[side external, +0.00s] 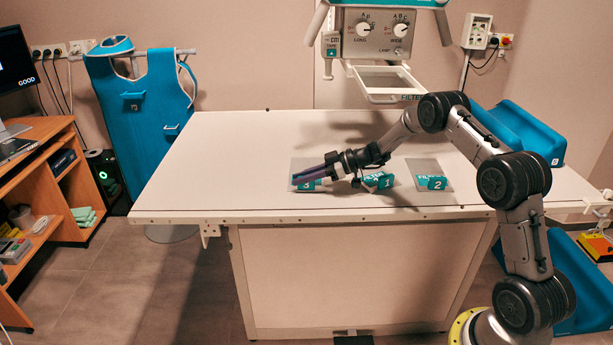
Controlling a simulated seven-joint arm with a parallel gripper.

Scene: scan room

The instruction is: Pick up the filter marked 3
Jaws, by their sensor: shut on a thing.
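The filter marked 3 (303,164) is a thin grey plate with a teal label, at the left of a row of filters on the white table. My gripper (312,174) is over it, pointing left, with its fingers shut on it near the teal label and covering part of the plate. Whether the plate touches the table is too small to tell. The filter marked 1 (380,181) lies just right of my gripper, partly hidden by my wrist. The filter marked 2 (434,183) lies farther right, uncovered.
The table (220,150) is clear to the left and behind. An x-ray head (378,35) with an open filter slot frame (390,82) hangs above the table's back right. A blue cushion (525,135) sits at the right end.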

